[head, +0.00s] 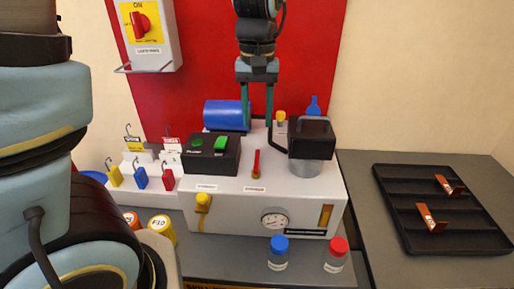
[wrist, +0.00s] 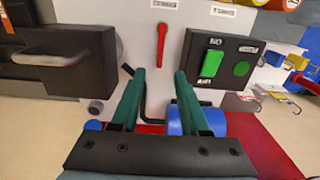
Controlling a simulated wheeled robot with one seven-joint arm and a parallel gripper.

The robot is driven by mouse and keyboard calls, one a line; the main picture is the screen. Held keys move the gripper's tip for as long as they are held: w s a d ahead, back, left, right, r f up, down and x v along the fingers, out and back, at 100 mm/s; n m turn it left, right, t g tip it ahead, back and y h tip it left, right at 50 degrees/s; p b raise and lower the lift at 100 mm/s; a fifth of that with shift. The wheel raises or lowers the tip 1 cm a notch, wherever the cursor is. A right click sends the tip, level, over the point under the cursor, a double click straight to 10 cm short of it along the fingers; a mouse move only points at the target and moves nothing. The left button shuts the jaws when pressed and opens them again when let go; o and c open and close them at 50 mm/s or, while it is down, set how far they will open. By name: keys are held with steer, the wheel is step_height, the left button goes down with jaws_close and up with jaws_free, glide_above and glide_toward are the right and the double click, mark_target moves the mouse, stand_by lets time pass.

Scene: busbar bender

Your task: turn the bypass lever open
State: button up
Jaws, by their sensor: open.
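A slim red lever (head: 256,163) sits on the white machine (head: 240,205), in the middle of its top between two black boxes. It also shows in the wrist view (wrist: 162,45), ahead of the fingertips, with a small label at its end. A yellow handle (head: 203,201) is on the machine's front at left, and a blue handle (head: 314,106) stands at the back right. The labels are too small to read, so I cannot tell which is the bypass lever. My gripper (head: 258,122) is open and empty, behind and above the red lever, apart from it.
A black button box (head: 211,153) and a black bending head (head: 311,138) flank the red lever closely. A blue cylinder (head: 227,115) lies behind. A gauge (head: 275,219) is on the front, with two capped bottles before it. A black tray (head: 440,210) is at right.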

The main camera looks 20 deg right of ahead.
mark_target(257, 157)
step_height(257, 157, down, 10)
steer(key=shift+r+p, duration=0.25)
steer(key=shift+p, duration=0.45)
jaws_close()
stand_by(1.0)
